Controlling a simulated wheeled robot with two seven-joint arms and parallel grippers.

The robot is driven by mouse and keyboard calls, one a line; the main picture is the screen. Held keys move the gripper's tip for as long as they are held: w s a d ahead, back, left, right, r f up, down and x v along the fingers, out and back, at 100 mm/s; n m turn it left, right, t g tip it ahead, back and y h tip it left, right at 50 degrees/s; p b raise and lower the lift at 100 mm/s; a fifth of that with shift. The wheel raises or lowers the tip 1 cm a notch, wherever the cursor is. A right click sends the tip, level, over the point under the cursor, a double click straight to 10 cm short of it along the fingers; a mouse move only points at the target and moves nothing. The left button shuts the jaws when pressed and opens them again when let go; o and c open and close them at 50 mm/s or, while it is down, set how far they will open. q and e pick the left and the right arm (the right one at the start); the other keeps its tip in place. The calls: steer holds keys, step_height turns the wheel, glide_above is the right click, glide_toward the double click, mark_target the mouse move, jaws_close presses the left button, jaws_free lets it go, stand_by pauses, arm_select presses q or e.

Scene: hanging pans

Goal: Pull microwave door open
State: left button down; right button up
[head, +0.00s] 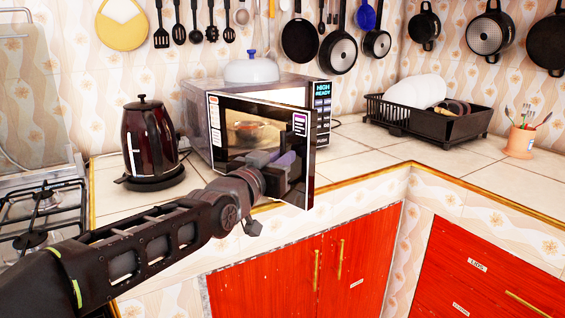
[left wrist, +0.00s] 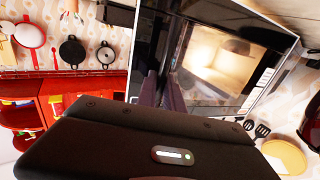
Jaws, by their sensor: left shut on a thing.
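The microwave (head: 284,90) stands on the tiled counter in the head view. Its dark glass door (head: 255,118) is swung part way out from the body, its free edge toward the right. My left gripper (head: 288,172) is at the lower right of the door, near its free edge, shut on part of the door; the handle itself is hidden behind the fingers. In the left wrist view the door (left wrist: 228,68) fills the upper middle, with the fingers (left wrist: 173,95) against it. My right gripper is not in view.
A dark red kettle (head: 148,142) stands left of the microwave. A white domed lid (head: 250,69) sits on top of it. A black dish rack (head: 430,118) and a utensil cup (head: 520,142) stand to the right. Red cabinets (head: 310,270) are below the counter. A stove (head: 40,205) is at the left.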

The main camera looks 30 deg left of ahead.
arm_select(q)
steer(key=shift+r, duration=0.15)
steer(key=c, duration=1.7)
jaws_free()
steer(key=shift+a, duration=0.1)
steer(key=shift+c, duration=0.2)
steer(key=s, duration=0.7)
steer(key=shift+s+d, duration=0.4)
